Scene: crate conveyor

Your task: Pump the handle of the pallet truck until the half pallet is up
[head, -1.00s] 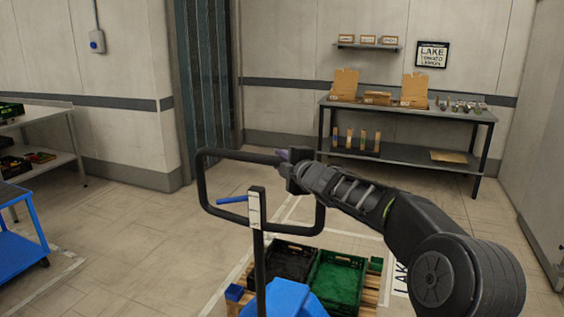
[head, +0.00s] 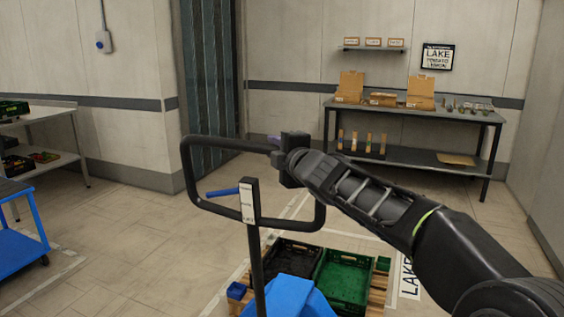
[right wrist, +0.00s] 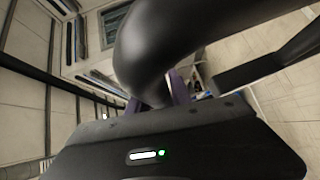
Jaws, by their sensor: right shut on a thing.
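The pallet truck's handle (head: 187,181) is a black looped bar on a dark shaft, with a blue lever (head: 222,192) and a white label at its middle. My right gripper (head: 276,143) is shut on the top bar of the loop, near its right corner. In the right wrist view the dark bar (right wrist: 165,50) passes between the purple fingers. The truck's blue body (head: 292,297) shows at the bottom. Beyond it is the half pallet (head: 377,290), bearing a black crate (head: 290,262) and a green crate (head: 343,281). Its height above the floor cannot be told. My left gripper is out of view.
A blue cart (head: 20,238) stands at the left, below a steel table (head: 45,115) with crates. A dark workbench (head: 420,117) with cardboard boxes stands at the back right. The floor between is clear.

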